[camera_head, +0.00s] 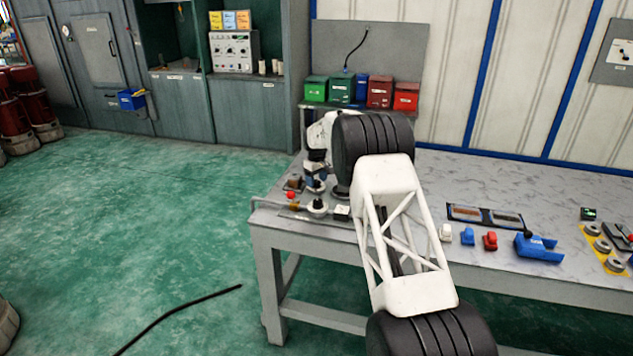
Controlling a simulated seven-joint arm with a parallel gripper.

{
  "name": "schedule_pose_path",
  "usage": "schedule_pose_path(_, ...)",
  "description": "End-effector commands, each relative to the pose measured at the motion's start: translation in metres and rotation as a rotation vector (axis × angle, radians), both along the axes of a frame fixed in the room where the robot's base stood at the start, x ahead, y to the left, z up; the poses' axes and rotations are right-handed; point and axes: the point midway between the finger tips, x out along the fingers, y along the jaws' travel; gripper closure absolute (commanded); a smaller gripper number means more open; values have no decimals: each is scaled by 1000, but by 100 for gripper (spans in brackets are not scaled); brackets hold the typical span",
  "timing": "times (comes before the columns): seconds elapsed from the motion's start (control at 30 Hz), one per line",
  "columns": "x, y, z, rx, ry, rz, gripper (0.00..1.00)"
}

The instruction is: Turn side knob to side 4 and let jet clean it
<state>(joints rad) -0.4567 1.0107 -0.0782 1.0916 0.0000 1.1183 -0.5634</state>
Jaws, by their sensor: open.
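My gripper (316,184) points down over the left end of the grey bench (400,160), small in the head view. It is open, with its tips just above or beside a small round grey knob-like fitting (317,208). I cannot tell whether the tips touch it. A thin rod runs left from this fitting along the bench edge. A small red button (291,195) and a brown block (294,183) are just left of the gripper. No side numbers or jet can be made out. My arm hides part of the bench behind it.
White, blue and red small parts (467,236), a blue vise-like tool (538,247) and a yellow plate with grey rings (603,246) lie on the right. Green and red bins (379,94) stand behind. A control box with knobs (234,51) is at the back left.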

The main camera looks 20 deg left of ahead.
Motion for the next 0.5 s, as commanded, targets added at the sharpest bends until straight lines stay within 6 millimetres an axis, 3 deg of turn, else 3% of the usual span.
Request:
schedule_pose_path(0.43, 0, 0, -7, 0, -1, 0, 37)
schedule_pose_path(0.5, 0, 0, -7, 0, -1, 0, 46)
